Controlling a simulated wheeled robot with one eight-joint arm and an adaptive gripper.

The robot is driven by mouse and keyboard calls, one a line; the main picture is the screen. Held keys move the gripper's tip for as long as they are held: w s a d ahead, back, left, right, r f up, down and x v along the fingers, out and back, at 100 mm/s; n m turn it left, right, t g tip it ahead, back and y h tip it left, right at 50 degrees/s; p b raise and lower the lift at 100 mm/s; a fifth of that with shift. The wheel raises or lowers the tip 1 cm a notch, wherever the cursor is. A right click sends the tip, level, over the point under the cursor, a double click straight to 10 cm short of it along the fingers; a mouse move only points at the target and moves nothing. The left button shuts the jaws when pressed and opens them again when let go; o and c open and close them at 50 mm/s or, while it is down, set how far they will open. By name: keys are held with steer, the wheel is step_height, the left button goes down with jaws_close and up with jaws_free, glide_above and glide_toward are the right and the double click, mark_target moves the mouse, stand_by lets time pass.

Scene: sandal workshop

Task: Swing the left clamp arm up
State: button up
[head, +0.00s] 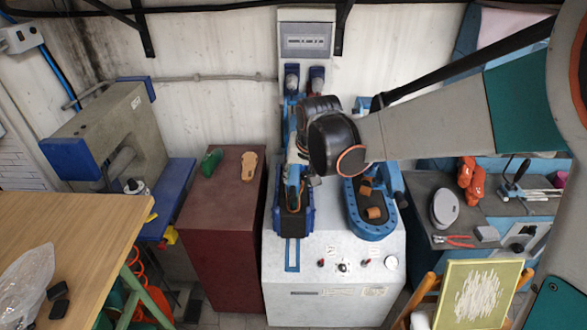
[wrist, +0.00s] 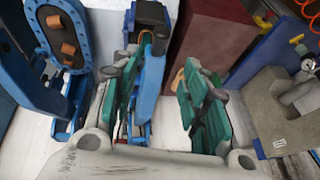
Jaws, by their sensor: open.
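The press (head: 335,275) is a white cabinet with two blue stations on top. The left clamp arm (head: 293,182) is a blue bar that seems to lie low along the left station, over its dark bed (head: 293,222). My wrist hides its rear part. In the wrist view, the blue left clamp arm (wrist: 148,88) runs beside and partly behind my left-hand finger. My gripper (wrist: 170,65) is open, with its two green-padded fingers spread and nothing seen held between them. I cannot tell whether a finger touches the arm. In the head view my wrist mostly hides the fingers.
The right station has a blue oval tray (head: 371,229) with tan pieces, close to the left one. A dark red cabinet (head: 225,235) with a green and a tan sole stands left. A wooden table (head: 70,240) is front left; a tool bench (head: 470,220) stands right.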

mark_target(293, 193)
steer(key=x, duration=1.3)
steer(key=shift+f, duration=0.25)
jaws_close()
steer(key=shift+r, duration=0.1)
